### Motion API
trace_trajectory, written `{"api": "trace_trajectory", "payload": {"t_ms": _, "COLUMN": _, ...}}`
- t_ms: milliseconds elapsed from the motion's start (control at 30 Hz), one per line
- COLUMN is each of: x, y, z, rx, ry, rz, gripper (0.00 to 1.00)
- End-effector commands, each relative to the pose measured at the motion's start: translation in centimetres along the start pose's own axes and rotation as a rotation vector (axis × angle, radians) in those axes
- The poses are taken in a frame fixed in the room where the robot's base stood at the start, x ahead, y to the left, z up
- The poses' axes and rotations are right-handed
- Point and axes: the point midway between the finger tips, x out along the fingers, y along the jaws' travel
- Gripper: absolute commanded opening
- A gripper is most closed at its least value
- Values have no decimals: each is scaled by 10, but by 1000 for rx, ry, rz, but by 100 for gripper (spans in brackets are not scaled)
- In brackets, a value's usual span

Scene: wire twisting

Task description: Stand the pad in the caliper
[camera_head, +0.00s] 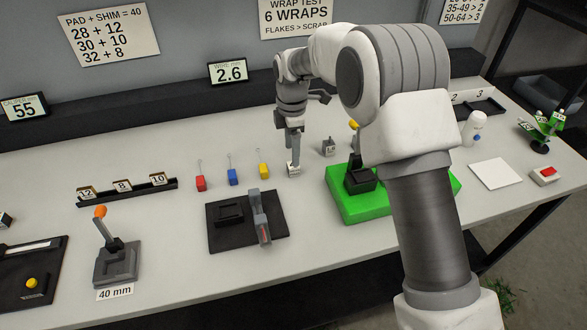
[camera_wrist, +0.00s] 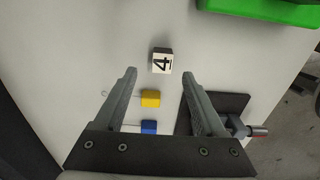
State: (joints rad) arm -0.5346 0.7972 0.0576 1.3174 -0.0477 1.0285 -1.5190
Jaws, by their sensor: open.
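My gripper (camera_head: 293,157) is open and empty, pointing down at the middle of the table. I cannot tell whether this block is the pad.
Red, blue and yellow tags (camera_head: 232,177) lie left of my gripper. A black plate with a grey clamp (camera_head: 261,222) is in front. A green base (camera_head: 350,208) and grey block (camera_head: 328,147) are right. The numbered rack (camera_head: 128,192) and orange-handled fixture (camera_head: 115,265) stand left.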

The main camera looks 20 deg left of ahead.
Motion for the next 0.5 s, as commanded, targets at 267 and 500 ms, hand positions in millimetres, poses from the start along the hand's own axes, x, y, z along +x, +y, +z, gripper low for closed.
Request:
{"api": "trace_trajectory", "payload": {"t_ms": 267, "x": 24, "y": -3, "z": 1, "rx": 0, "ry": -2, "rz": -4, "gripper": 72}}
{"api": "trace_trajectory", "payload": {"t_ms": 500, "x": 56, "y": -4, "z": 2, "rx": 0, "ry": -1, "rz": -1, "gripper": 72}}
